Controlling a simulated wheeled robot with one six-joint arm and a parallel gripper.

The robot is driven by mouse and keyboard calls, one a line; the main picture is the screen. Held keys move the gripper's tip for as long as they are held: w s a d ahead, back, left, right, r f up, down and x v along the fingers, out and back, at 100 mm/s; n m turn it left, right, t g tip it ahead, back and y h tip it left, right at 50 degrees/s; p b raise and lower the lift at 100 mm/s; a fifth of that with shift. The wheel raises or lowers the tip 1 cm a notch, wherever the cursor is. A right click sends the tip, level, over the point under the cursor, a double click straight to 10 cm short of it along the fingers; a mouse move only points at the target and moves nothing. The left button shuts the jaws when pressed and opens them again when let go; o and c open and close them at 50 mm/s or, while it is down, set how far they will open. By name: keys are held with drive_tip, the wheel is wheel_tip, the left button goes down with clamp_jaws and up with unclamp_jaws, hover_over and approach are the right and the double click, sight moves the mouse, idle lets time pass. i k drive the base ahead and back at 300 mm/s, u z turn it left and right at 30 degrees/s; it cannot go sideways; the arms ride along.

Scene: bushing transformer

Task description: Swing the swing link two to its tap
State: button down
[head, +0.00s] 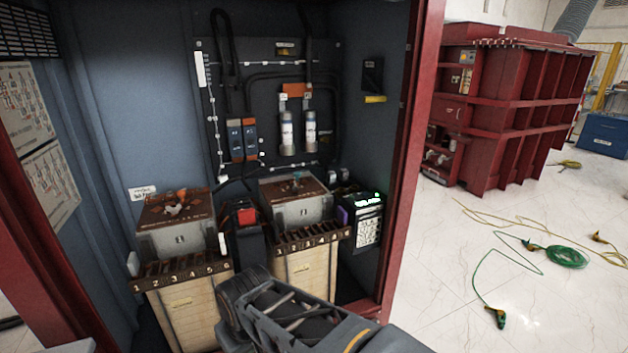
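Two box-shaped units stand side by side in the open cabinet. The left unit (175,240) has a numbered dark tap strip (183,274) along its front and orange-brown parts on its brown top. The right unit (303,213) has a similar strip (307,243) and a small fitting (297,180) on top. I cannot tell which part is swing link two or which tap belongs to it. My gripper (240,292) is at the lower middle, in front of the gap between the units in the picture. Its fingertips are not clear, and I see nothing plainly held.
A red-topped dark device (246,217) stands between the units. A keypad box (368,222) is at their right. The cabinet's red right post (408,150) is close to my arm. Outside, green cable (568,256) lies on the pale floor before a large red tank (515,110).

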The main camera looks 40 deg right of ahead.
sight(296, 174)
drive_tip(key=k, duration=1)
drive_tip(key=z, duration=0.7)
drive_tip(key=i, duration=0.8)
drive_tip(key=z, duration=0.3)
